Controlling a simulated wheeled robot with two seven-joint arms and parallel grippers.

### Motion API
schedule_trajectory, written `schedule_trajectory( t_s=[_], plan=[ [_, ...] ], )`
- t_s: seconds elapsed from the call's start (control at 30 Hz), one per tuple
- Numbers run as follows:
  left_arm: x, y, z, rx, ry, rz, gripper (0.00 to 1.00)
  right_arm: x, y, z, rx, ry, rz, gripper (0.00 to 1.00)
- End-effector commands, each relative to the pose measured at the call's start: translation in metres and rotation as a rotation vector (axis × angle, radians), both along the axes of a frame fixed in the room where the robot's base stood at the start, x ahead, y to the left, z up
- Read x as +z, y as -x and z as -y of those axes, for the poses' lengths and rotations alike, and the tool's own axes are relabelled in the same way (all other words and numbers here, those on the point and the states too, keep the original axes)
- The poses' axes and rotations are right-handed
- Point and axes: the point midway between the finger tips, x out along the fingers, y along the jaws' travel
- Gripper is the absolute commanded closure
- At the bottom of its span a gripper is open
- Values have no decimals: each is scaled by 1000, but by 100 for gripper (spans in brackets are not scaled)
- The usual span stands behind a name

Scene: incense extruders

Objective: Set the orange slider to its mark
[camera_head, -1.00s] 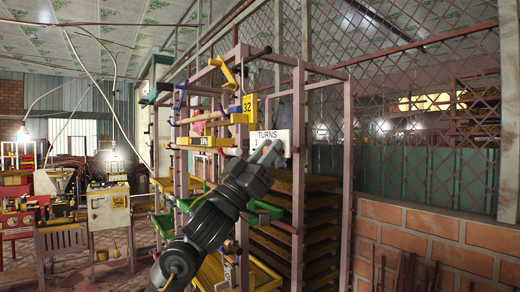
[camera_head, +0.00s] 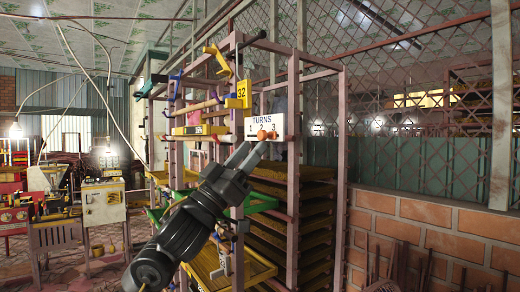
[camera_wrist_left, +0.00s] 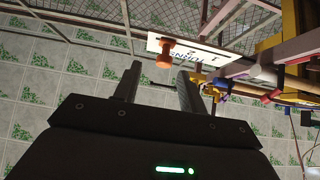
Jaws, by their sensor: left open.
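The orange slider (camera_head: 262,134) is a small knob on a white plate (camera_head: 279,120) marked "TURNS", with a 1 at the left and a 3 at the right. In the head view it shows as orange rounds near the 3. In the left wrist view the slider (camera_wrist_left: 165,53) is spool-shaped and sticks out from the plate (camera_wrist_left: 205,50). My left gripper (camera_head: 250,154) is open and empty, just below the plate. In the wrist view its fingertips (camera_wrist_left: 157,79) lie either side of the slider's line, apart from it. My right gripper is out of view.
The plate hangs on a pink metal rack (camera_head: 294,160) with stacked trays. A yellow tag reading 32 (camera_head: 242,92) and coloured hooks are close by. A brick wall (camera_head: 430,235) stands at the right. Machines (camera_head: 104,200) stand at the far left.

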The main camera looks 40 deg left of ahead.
Motion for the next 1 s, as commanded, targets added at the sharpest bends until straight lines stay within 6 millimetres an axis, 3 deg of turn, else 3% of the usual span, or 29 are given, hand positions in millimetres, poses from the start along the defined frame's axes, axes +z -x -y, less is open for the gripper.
schedule_trajectory(
  t_s=[0.03,0.27,1.0],
  plan=[
    [-14,6,-3,3,-2,-2,59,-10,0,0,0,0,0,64],
    [-34,29,-9,1,-2,-3,59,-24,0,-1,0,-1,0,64],
    [-39,34,-10,0,1,-6,59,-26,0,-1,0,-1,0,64]
  ],
)
